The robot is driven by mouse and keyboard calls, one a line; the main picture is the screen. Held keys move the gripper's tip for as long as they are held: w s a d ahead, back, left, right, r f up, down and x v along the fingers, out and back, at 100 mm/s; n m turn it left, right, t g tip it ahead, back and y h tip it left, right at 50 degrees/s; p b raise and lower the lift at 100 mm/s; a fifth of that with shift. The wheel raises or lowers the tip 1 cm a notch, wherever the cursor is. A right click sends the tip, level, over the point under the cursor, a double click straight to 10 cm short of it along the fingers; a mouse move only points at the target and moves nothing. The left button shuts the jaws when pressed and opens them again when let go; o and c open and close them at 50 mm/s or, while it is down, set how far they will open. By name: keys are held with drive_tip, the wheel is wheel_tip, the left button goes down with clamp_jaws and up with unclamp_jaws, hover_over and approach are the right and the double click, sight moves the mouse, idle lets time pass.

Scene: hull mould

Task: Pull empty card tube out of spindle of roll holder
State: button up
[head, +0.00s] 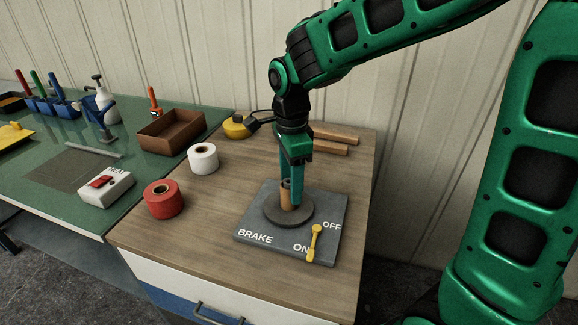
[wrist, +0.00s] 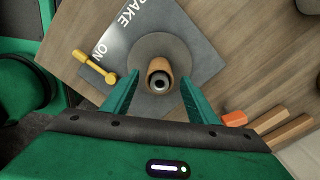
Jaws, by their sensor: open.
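The brown card tube (head: 285,198) stands upright on the round disc (head: 272,212) of the roll holder (head: 252,226). The dark spindle shows inside the tube (wrist: 160,71) in the wrist view. My gripper (head: 292,192) is above the holder, pointing down, with its fingers at the tube's height in the head view. In the wrist view my gripper (wrist: 152,95) is open, one finger on each side of the tube, with gaps on both sides. The yellow brake lever (head: 314,242) is on the holder's front right, between the ON and OFF marks, with its low end by ON.
A white roll (head: 203,159) and a red roll (head: 163,201) stand on the wooden top to the left. A brown box (head: 170,131) and yellow tape (head: 236,128) are behind. Wooden blocks (head: 335,133) lie at the back right. The wood right of the holder is clear.

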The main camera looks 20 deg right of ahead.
drive_tip(key=shift+f, duration=1.5)
drive_tip(key=c, duration=1.1)
drive_tip(key=o, duration=0.4)
drive_tip(key=shift+c, duration=0.2)
drive_tip(key=c, duration=0.4)
drive_tip(key=shift+r, duration=0.4)
drive_tip(key=shift+r, duration=3.85)
drive_tip(key=shift+r, duration=0.1)
